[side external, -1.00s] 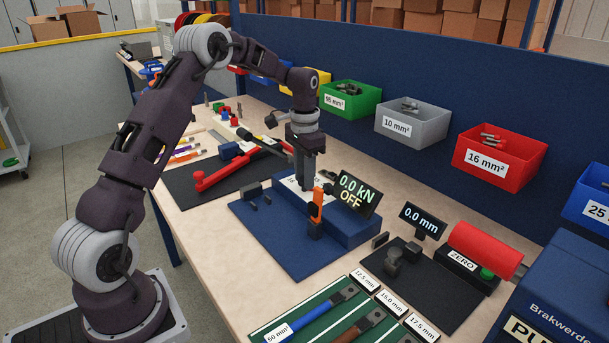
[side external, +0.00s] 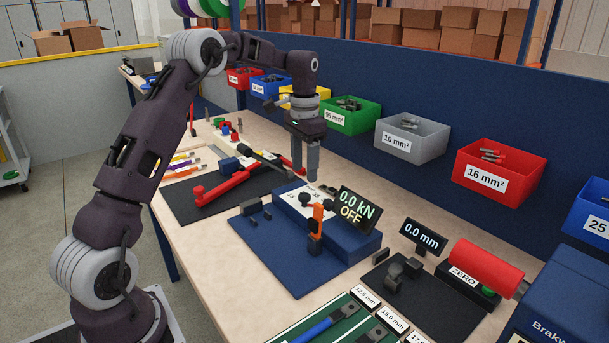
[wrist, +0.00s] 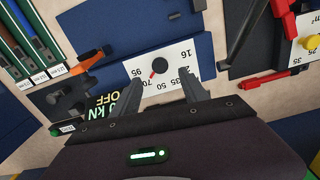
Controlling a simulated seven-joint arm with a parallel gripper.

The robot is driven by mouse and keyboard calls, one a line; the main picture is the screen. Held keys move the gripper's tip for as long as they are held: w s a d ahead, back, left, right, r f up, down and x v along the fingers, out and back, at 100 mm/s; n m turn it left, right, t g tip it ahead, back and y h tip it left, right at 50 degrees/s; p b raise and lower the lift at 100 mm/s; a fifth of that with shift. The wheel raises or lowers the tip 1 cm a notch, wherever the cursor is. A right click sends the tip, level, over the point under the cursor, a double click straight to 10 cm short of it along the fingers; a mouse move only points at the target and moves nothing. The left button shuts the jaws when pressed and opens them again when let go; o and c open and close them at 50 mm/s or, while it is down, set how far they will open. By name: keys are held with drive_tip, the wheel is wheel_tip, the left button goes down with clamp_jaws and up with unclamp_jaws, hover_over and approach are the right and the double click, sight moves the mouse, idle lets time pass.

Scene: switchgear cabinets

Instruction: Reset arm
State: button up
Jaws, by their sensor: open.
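My gripper (side external: 305,160) is open and empty. In the side external view it hangs above the back of the blue press block (side external: 345,238), clear of it. The block carries a white dial plate and a display reading 0.0 kN OFF (side external: 357,205). In the wrist view the two fingers (wrist: 195,88) point towards the white dial plate (wrist: 160,62), which has a dark knob with a red mark (wrist: 159,66). An orange lever (side external: 317,222) stands at the block's front.
A red-handled tool (side external: 225,187) lies on a dark mat to the left. Coloured bins (side external: 410,138) hang on the blue back panel, close behind the gripper. A 0.0 mm gauge display (side external: 423,235) and a red cylinder (side external: 486,267) stand to the right.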

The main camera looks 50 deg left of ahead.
drive_tip(key=s+d+r+t, duration=0.2)
drive_tip(key=s+d+r, duration=1)
drive_tip(key=s+d+f+t, duration=0.1)
drive_tip(key=s+d, duration=0.3)
drive_tip(key=s, duration=0.5)
drive_tip(key=s+d+f+n+t, duration=0.1)
drive_tip(key=s+d+f+t, duration=0.1)
drive_tip(key=s, duration=0.8)
drive_tip(key=shift+s+d+t, duration=0.2)
drive_tip(key=shift+d+t, duration=0.1)
drive_tip(key=shift+d, duration=0.55)
